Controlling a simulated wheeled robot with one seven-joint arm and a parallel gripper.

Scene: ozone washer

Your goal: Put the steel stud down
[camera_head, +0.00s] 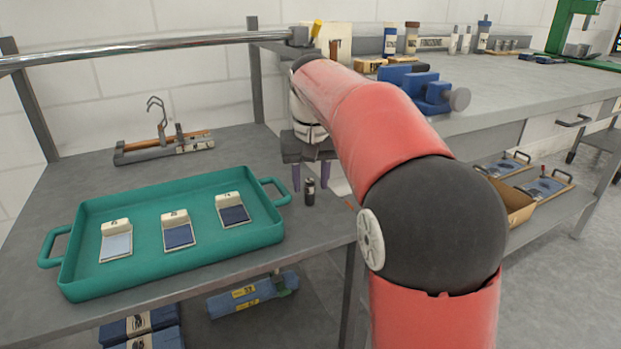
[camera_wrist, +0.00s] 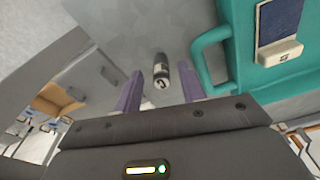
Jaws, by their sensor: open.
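The steel stud (camera_head: 310,193) is a small dark cylinder with a lighter top. It stands upright on the grey table (camera_head: 305,226), just right of the green tray's handle. In the wrist view the stud (camera_wrist: 160,70) shows between my two purple fingers, with a gap on each side. My gripper (camera_head: 311,181) is open, pointing down above the table at the stud. In the wrist view my gripper (camera_wrist: 159,75) has nothing clamped in it.
The green tray (camera_head: 176,276) holds three labelled swatch cards and lies left of the stud. A rack with hooks (camera_head: 163,150) stands behind it. A blue vise-like device (camera_head: 415,88) sits on the higher bench at right. The table's right edge is close to the stud.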

